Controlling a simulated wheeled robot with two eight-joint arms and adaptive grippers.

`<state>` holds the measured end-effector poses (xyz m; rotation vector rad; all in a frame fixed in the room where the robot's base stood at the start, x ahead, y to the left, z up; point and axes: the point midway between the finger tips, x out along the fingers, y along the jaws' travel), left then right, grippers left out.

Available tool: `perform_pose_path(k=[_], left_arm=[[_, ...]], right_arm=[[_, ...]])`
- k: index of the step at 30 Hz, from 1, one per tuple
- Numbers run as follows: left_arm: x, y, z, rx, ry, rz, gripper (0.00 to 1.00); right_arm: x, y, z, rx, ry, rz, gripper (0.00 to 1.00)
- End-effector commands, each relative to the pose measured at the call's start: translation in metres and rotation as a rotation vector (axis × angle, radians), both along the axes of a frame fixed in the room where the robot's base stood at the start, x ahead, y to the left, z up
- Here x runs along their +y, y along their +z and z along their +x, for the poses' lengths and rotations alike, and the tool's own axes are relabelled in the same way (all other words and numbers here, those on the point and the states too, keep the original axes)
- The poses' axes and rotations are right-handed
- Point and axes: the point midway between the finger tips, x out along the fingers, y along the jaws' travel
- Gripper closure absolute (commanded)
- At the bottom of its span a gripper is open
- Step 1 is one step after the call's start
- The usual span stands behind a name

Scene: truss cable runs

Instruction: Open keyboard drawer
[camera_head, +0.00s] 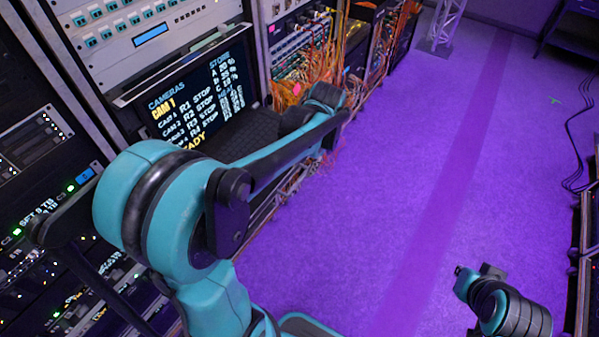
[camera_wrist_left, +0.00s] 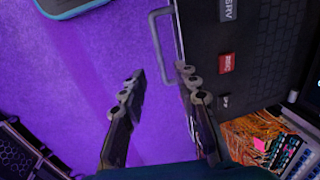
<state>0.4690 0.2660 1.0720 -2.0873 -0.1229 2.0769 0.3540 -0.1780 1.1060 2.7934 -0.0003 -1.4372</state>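The keyboard drawer (camera_head: 245,135) is a dark tray with black keys below the rack screen. Its key surface is exposed in the head view, partly hidden by my left arm. In the left wrist view the keyboard (camera_wrist_left: 262,50) fills the upper right, and a grey bar handle (camera_wrist_left: 158,45) stands out from its front edge. My left gripper (camera_wrist_left: 160,72) is open, with a finger on either side of the handle's lower end; I cannot tell if they touch it. In the head view my left gripper (camera_head: 290,119) is mostly hidden by the arm. My right gripper (camera_head: 468,274) is low at the right, fingers unclear.
The screen (camera_head: 200,95) is lit above the drawer. Orange cables (camera_head: 300,75) hang from the rack beyond my left wrist. A truss foot (camera_head: 435,45) stands at the back. The purple floor (camera_head: 420,150) is clear in the middle. Black cables (camera_head: 575,150) run along the right.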

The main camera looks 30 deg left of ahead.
Motion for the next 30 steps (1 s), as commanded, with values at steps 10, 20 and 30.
perform_pose_path(k=[10,20,30], left_arm=[[0.011,-0.056,0.001,-0.002,0.001,0.000,0.69],[0.014,-0.069,0.001,-0.002,0.001,0.000,0.69],[0.013,-0.069,0.001,-0.002,0.001,0.000,1.00]], right_arm=[[0.000,-0.019,0.000,0.000,0.000,0.000,1.00],[0.000,-0.022,0.000,0.000,0.000,0.000,1.00],[0.000,-0.022,0.000,0.000,0.000,0.000,1.00]])
